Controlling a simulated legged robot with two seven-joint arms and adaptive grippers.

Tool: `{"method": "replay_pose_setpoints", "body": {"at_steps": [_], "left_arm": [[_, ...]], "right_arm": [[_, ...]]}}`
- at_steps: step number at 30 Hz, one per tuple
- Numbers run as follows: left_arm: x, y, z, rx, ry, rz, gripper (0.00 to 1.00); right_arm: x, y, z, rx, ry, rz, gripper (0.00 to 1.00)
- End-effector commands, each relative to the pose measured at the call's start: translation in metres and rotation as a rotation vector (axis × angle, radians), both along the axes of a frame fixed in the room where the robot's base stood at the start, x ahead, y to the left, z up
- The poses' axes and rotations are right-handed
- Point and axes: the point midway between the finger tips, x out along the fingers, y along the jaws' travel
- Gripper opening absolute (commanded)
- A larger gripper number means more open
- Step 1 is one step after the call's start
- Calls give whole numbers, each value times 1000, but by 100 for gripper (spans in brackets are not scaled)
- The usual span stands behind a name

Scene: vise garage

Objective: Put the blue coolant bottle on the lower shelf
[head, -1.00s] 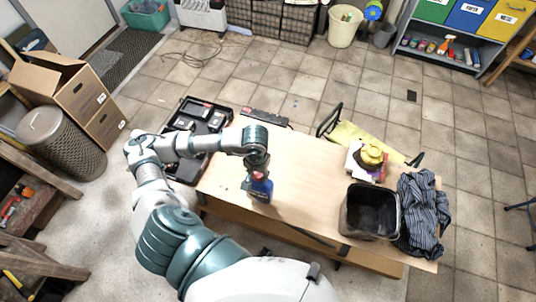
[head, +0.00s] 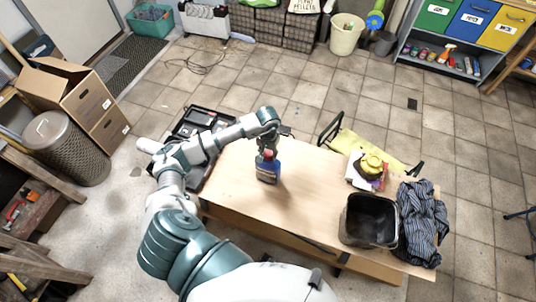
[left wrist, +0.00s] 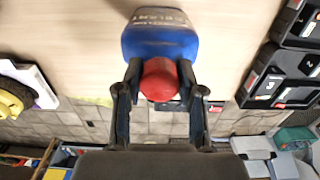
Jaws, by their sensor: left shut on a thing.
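The blue coolant bottle (head: 268,172) is upright, over the middle-left part of the wooden workbench top (head: 310,195). I cannot tell whether its base touches the top. My left gripper (head: 267,154) is shut on the bottle's neck from above. In the left wrist view, the fingers (left wrist: 158,95) flank the red cap (left wrist: 158,79), and the blue body (left wrist: 160,38) with its label lies beyond. A wooden board (head: 270,236) shows below the bench top's near edge; most of it is hidden. My right gripper is not in view.
A black bin (head: 368,222), striped cloth (head: 421,222) and yellow object (head: 371,163) stand at the bench's right end. An open black case (head: 200,122) lies beyond the left end. A grey shelf unit (head: 400,50) with coloured bins stands far right. The bench middle is clear.

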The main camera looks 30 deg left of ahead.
Motion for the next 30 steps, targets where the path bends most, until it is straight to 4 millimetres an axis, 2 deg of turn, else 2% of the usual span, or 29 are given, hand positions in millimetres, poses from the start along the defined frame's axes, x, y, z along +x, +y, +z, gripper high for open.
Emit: {"method": "replay_pose_setpoints", "body": {"at_steps": [3,13,14,16,26,30], "left_arm": [[1,-2,-10,-1,-2,1,0],[1,-2,-14,1,-4,0,0],[0,-1,-14,0,-1,0,45],[0,-1,-14,-1,-1,0,63],[0,0,-13,-1,0,0,63],[2,0,1,0,-5,-2,63]], "right_arm": [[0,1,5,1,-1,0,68],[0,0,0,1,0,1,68],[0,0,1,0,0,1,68],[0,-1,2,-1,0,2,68],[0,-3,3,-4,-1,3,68],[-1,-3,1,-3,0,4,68]]}}
